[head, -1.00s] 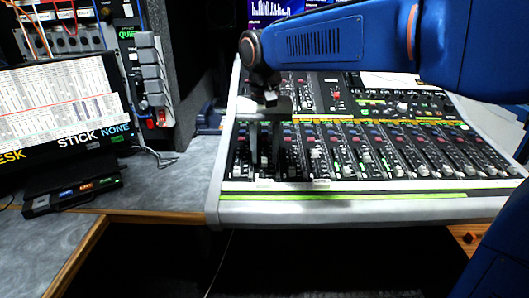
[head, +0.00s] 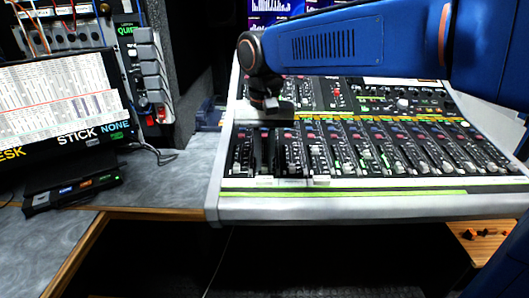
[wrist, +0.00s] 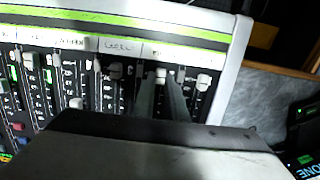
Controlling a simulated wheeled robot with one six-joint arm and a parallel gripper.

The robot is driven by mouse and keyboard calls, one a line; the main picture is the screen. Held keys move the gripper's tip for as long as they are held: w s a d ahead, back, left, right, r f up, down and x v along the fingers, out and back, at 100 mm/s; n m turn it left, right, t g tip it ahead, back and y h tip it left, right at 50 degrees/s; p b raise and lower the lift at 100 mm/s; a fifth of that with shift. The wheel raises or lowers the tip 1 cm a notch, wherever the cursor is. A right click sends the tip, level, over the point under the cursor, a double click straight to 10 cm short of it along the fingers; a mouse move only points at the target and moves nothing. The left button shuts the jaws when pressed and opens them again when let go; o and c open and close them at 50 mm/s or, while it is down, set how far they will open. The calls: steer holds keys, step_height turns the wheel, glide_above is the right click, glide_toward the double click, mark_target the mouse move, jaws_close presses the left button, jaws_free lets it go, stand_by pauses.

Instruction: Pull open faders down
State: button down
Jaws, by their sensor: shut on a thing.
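The mixing console (head: 340,205) carries a row of channel faders with pale caps. My gripper (head: 271,168) reaches down over the left end of this row. In the wrist view, where the console appears upside down, my gripper (wrist: 162,88) is shut on a pale fader cap (wrist: 161,75) near the label strip at the console's front. Another cap (wrist: 181,74) is close beside the fingers. A further cap (wrist: 205,80) is nearer the console's end, and one (wrist: 115,71) is on the other side. One cap (wrist: 76,103) sits farther up its slot. My gripper's body hides the upper slots.
A monitor (head: 60,100) and a small dark box (head: 72,192) stand on the grey desk (head: 160,185) at left. A dark rack (head: 190,60) stands behind. The console's raised pale rim (wrist: 235,70) borders the faders. Dark open space lies below the console front.

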steer(key=c, duration=1.8)
jaws_free()
steer(key=shift+s, duration=0.25)
steer(key=shift+o, duration=0.2)
steer(key=shift+w, duration=0.1)
